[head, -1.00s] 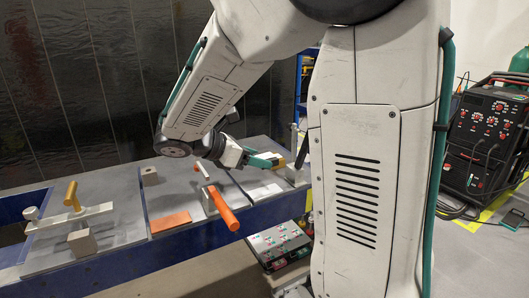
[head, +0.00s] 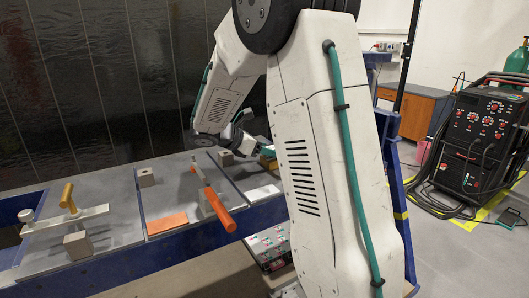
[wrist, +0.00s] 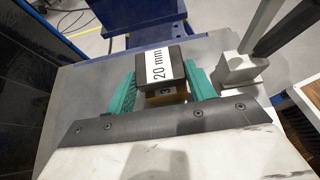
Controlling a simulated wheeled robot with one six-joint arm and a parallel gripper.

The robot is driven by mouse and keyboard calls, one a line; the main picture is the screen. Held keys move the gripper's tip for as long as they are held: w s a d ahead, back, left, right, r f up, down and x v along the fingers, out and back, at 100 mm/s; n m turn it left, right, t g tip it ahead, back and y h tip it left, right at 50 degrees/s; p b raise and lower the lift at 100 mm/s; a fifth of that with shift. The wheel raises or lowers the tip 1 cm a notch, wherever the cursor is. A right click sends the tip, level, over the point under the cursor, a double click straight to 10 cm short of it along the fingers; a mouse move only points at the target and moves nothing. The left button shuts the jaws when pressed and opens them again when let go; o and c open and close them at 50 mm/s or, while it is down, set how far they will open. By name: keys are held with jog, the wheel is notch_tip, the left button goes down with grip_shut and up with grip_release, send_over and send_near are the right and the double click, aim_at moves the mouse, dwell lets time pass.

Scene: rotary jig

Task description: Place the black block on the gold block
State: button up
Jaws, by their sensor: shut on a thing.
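The black block (wrist: 163,62) carries a white "20 mm" label and sits between the green jaws of my gripper (wrist: 163,88) in the wrist view. My gripper is shut on it. The gold block (wrist: 168,98) shows just under the black block's near edge, with part of a dark marking on its face. The black block covers most of it, and I cannot tell whether the two touch. In the head view my gripper (head: 258,147) is at the far right end of the bench, partly behind my arm.
A grey post on a block base (wrist: 238,70) stands close to the right jaw. On the bench (head: 105,212) are an orange-handled clamp (head: 218,208), an orange plate (head: 167,222), a grey block (head: 145,177) and a yellow-handled clamp (head: 69,198). A welding machine stands right.

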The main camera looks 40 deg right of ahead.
jog(key=shift+f, duration=0.5)
jog(key=shift+f, duration=0.1)
jog(key=o, duration=1.3)
jog(key=shift+f, duration=0.1)
jog(key=shift+r, duration=0.25)
jog(key=v, duration=1.1)
jog(key=s+a+m+t+y, duration=0.1)
jog(key=s+a+m+y, duration=0.3)
jog(key=s, duration=0.5)
jog(key=s+a+f+m+t+y, duration=0.1)
jog(key=s+a+m+t+y, duration=0.1)
jog(key=s+a+m+y, duration=0.2)
jog(key=s+a+m+t+y, duration=0.1)
jog(key=s+a+m+y, duration=0.2)
jog(key=s+a+m, duration=0.4)
jog(key=shift+s+a+f+y, duration=0.15)
jog(key=shift+s+a, duration=0.4)
jog(key=shift+s, duration=0.95)
jog(key=shift+s+a+r+y, duration=0.1)
jog(key=shift+s+a, duration=0.5)
jog(key=shift+s, duration=0.85)
jog(key=shift+s+a+f+y, duration=0.15)
jog(key=shift+s+a, duration=0.4)
jog(key=shift+s, duration=0.95)
